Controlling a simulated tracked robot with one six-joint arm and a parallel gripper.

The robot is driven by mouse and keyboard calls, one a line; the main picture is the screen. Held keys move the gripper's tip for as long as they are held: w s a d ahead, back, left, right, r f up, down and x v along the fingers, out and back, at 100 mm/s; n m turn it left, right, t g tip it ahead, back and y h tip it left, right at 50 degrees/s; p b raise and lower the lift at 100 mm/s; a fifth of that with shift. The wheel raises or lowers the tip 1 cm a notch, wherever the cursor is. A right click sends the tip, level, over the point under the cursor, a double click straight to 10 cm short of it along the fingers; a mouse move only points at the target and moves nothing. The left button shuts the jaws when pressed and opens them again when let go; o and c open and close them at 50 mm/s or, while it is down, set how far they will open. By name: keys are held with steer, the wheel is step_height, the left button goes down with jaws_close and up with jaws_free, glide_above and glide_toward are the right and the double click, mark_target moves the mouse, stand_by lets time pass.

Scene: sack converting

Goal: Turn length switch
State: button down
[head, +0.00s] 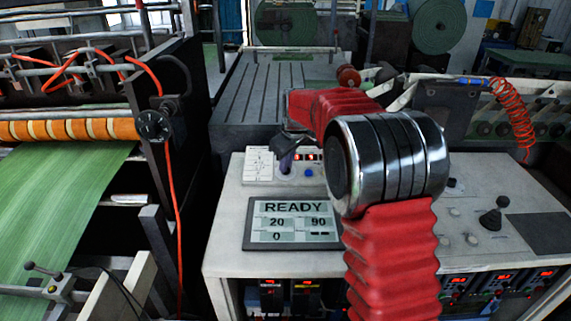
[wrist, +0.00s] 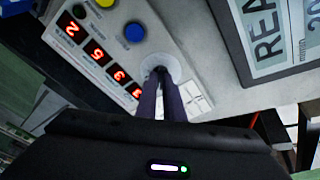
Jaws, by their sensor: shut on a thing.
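My gripper (head: 286,168) reaches down to a small white control box (head: 259,168) on top of the console. In the wrist view, my gripper's two dark fingers (wrist: 161,85) are close together and shut on the length switch, over a pale round dial (wrist: 157,62). The fingers hide most of the switch, so its pointer and setting cannot be read. Red digits (wrist: 97,52) glow on the box beside the dial, with a blue button (wrist: 134,33) and a yellow one (wrist: 104,2) near them.
A display (head: 293,222) reading READY, 20, 90 and 0 lies in front of the box. A black joystick (head: 495,214) stands on the console's right. Green sheet (head: 60,190) runs through the machine at left. A red coiled hose (head: 512,110) hangs at right.

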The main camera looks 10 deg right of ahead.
steer(key=c, duration=1.9)
jaws_free()
steer(key=shift+s+f, duration=0.1)
steer(key=shift+f, duration=0.2)
steer(key=shift+o, duration=0.2)
steer(key=shift+r, duration=0.2)
steer(key=shift+s+r, duration=0.1)
steer(key=shift+r, duration=0.45)
steer(key=v, duration=1.2)
steer(key=shift+s+r, duration=0.15)
steer(key=shift+d, duration=0.1)
steer(key=shift+c, duration=0.3)
jaws_close()
